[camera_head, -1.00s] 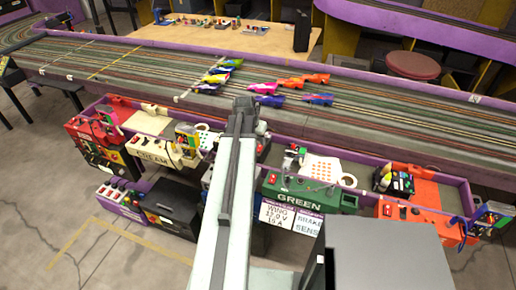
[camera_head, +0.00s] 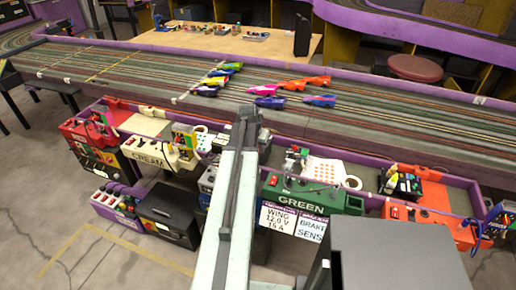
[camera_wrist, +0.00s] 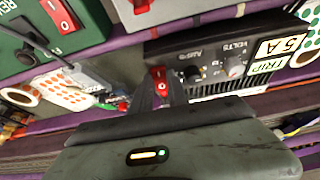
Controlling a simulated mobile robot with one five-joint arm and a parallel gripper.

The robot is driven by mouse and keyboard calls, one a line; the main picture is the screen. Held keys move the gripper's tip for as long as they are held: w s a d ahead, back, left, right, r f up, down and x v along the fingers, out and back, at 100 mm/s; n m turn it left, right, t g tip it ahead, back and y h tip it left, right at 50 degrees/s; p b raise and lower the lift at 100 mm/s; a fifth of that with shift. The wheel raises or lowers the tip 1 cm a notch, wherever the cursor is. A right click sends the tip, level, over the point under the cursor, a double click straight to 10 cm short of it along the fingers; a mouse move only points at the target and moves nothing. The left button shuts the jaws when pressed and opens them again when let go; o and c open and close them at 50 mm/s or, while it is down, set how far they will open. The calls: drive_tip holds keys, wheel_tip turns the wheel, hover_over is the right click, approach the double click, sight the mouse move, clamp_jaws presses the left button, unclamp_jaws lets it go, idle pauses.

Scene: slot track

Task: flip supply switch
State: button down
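A black supply box (camera_wrist: 212,50) with knobs, VOLTS and AMPS lettering and a TRIP 5A label is in the upper middle of the wrist view. A red switch (camera_wrist: 158,75) marked O shows at its left end, in line with my fingertips. My gripper (camera_wrist: 159,92) points at that switch from below, very close to it. Contact cannot be made out, nor whether the fingers are parted or shut. In the head view my arm covers the middle of the scene and my fingertips do not show clearly.
The wrist view shows a green box (camera_wrist: 30,45) with another red switch (camera_wrist: 60,14) at upper left. A roll of tape (camera_wrist: 22,92) lies beside it. In the head view, several slot cars (camera_head: 268,102) stand on the track, and a green box (camera_head: 305,196) is right of my arm.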

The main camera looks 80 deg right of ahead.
drive_tip(key=shift+d+r+y+p, duration=0.3)
drive_tip(key=shift+d+y+p, duration=0.15)
drive_tip(key=shift+y+p, duration=0.2)
drive_tip(key=shift+d+t+y+p, duration=0.2)
drive_tip(key=shift+t+y+p, duration=0.1)
drive_tip(key=shift+y, duration=0.15)
drive_tip(key=shift+s+d+f+y, duration=0.1)
drive_tip(key=shift+d+y, duration=0.05)
drive_tip(key=shift+y, duration=0.75)
drive_tip(key=shift+t+y, duration=0.3)
drive_tip(key=shift+y, duration=0.2)
drive_tip(key=shift+a, duration=0.2)
drive_tip(key=c, duration=1.3)
unclamp_jaws()
